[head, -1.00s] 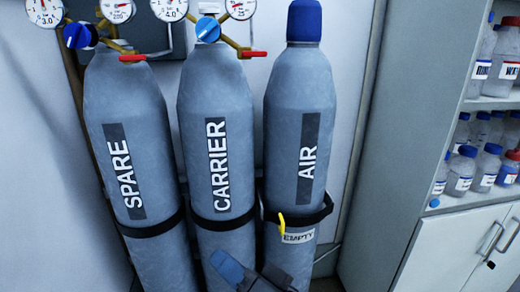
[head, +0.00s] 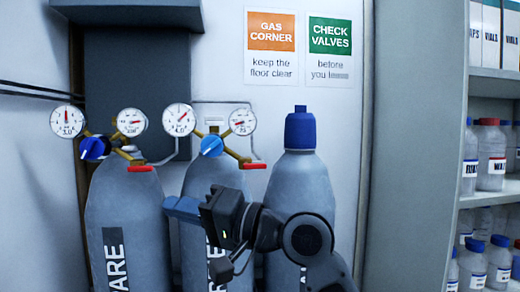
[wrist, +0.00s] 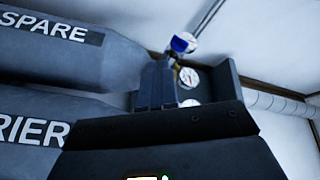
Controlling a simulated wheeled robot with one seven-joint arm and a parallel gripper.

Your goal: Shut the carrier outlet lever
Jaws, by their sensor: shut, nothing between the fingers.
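The carrier cylinder (head: 222,183) is grey and stands upright in the middle of the head view; my arm covers most of its label. On its regulator, the red outlet lever (head: 255,166) sits at the right end of a brass arm and looks roughly level. My gripper (head: 176,208) is shut and empty. Its blue-grey fingers point left in front of the carrier's left side, below and left of the lever and apart from it. In the wrist view, the fingers (wrist: 157,85) point towards a blue knob and gauges; I cannot make out the red lever there.
The spare cylinder (head: 125,205) stands left with its own red lever (head: 141,168) and blue knob (head: 94,148). The blue-capped air cylinder (head: 301,165) stands right, partly behind my arm. Gauges (head: 178,120) crown the carrier regulator. A bottle shelf (head: 493,200) is at far right.

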